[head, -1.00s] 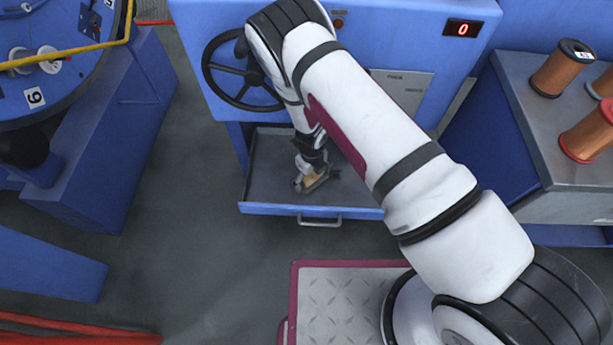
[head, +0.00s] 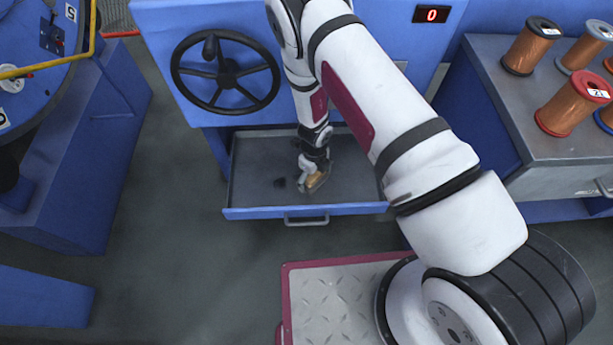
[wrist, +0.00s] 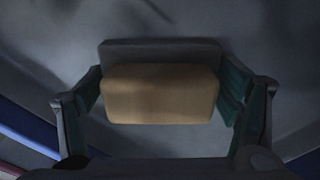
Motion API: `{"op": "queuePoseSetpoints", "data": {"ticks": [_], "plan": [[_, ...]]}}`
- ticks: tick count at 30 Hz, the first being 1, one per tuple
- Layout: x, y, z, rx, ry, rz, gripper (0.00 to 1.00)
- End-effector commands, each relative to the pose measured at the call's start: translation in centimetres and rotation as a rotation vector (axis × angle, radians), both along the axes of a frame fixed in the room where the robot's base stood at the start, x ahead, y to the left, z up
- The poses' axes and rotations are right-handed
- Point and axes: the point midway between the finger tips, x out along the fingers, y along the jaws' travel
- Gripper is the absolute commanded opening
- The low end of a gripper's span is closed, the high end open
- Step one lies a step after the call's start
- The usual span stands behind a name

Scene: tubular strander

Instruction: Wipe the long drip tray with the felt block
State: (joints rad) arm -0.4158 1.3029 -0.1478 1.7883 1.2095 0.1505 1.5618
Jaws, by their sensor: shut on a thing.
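The drip tray (head: 250,190) is a wide, shallow grey tray with a blue front and a handle, pulled out below the blue cabinet. My gripper (head: 314,178) is low inside it, near the middle, shut on the felt block. The felt block (wrist: 160,100) has a tan body and a grey layer behind it, between my two fingers in the wrist view. Its tan side also shows in the head view (head: 318,180). I cannot tell for sure whether its felt touches the tray floor. A dark spot (head: 279,182) lies on the tray floor left of my gripper.
A black handwheel (head: 226,73) and a red display (head: 431,14) are on the cabinet above the tray. A grey bench (head: 500,120) with several copper spools stands at right. Blue machine parts stand at left. My arm covers the tray's right rear part.

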Motion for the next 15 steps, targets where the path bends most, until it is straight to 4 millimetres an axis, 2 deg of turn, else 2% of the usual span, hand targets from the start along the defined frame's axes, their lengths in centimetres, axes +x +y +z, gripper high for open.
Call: {"op": "queuePoseSetpoints", "data": {"ticks": [8, 15], "plan": [[-0.1, -0.9, 0.0, 0.001, 0.001, -0.001, 0.38], [0.0, -2.7, 0.1, 0.002, -0.001, -0.002, 0.38]]}}
